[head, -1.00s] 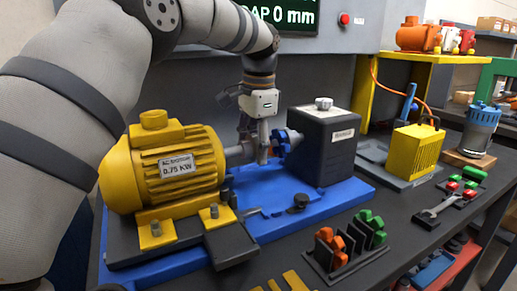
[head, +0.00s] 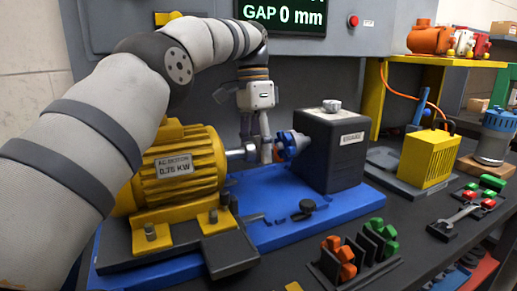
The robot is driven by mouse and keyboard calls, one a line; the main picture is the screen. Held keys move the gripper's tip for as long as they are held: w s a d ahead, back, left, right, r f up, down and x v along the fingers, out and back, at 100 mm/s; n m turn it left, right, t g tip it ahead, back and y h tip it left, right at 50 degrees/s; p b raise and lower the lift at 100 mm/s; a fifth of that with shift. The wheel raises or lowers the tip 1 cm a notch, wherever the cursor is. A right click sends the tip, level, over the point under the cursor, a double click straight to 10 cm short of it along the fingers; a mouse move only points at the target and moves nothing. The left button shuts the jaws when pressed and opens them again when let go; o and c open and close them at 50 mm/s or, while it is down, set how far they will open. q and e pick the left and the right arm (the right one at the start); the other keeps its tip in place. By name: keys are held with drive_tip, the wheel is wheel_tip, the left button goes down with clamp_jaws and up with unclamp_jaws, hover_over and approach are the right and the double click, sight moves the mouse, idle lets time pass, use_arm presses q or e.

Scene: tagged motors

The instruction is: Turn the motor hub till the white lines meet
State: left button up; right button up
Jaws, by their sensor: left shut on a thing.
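The yellow motor (head: 190,160) stands on the blue base at the left, its plate reading 0.75 KW. Its grey shaft and hub (head: 238,154) point right toward the black brake box (head: 335,152). A blue hub (head: 292,143) sits on the brake's side, facing it. My left gripper (head: 264,153) reaches down from above, shut on the motor hub between motor and brake. Its fingers hide part of the hub. The white lines are too small or hidden to make out. My right gripper is not in view.
A holder with orange and green pieces (head: 355,256) stands in front. A yellow finned box (head: 425,158) and a wrench (head: 455,215) lie to the right.

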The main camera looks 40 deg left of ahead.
use_arm(q)
drive_tip(key=shift+f, duration=0.2)
drive_tip(key=o, duration=1.1)
drive_tip(key=shift+c, duration=0.2)
drive_tip(key=shift+o, duration=0.6)
drive_tip(key=shift+r, duration=0.1)
drive_tip(key=shift+r, duration=0.1)
